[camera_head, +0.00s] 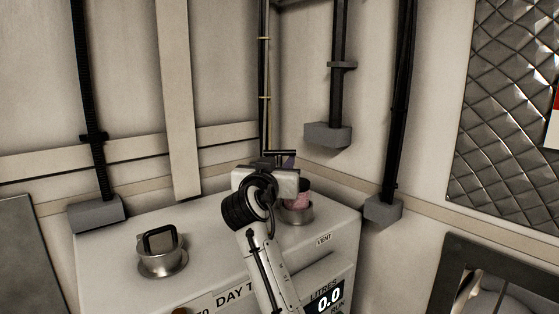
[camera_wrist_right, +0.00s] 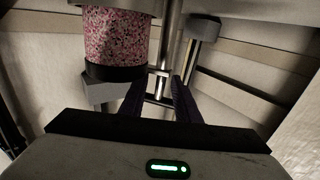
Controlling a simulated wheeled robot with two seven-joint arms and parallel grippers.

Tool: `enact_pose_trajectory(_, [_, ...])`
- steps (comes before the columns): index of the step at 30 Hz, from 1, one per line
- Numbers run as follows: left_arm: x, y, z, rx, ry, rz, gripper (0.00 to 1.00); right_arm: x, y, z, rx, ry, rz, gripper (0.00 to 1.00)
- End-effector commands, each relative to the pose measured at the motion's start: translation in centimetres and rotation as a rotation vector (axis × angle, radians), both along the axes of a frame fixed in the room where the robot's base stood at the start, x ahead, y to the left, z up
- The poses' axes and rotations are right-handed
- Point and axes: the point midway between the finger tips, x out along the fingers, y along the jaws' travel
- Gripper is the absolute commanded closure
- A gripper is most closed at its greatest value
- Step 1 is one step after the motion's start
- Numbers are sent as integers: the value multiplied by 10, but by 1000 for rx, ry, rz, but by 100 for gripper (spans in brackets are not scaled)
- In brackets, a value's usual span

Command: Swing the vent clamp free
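The vent (camera_head: 298,214) stands on top of the tank cabinet at its right corner, beside a VENT label. It has a metal base and a pink speckled cylinder (camera_wrist_right: 116,38) with a black lower band, large in the wrist view. A metal post (camera_wrist_right: 171,38) and thin bars, probably the vent clamp, are beside the cylinder. My left gripper is out of view.
The white tank cabinet (camera_head: 208,235) has a metal filler cap (camera_head: 162,255) with a dark handle at left and a display (camera_head: 328,298) reading 0.0 in front. Dark pipes with grey boxes (camera_head: 328,134) run down the walls close behind. The cabinet top between cap and vent is clear.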

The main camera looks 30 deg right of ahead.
Motion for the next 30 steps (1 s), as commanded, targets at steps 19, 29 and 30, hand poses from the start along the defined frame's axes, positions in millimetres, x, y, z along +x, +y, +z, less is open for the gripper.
enact_pose_trajectory(19, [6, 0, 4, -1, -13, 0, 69, 0, -1, 0, -1, 0, 4, 100])
enact_pose_trajectory(29, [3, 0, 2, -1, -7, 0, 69, -1, -2, 0, -1, -2, 131, 100])
enact_pose_trajectory(30, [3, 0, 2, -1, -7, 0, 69, -1, -2, 0, -1, -3, 159, 100])
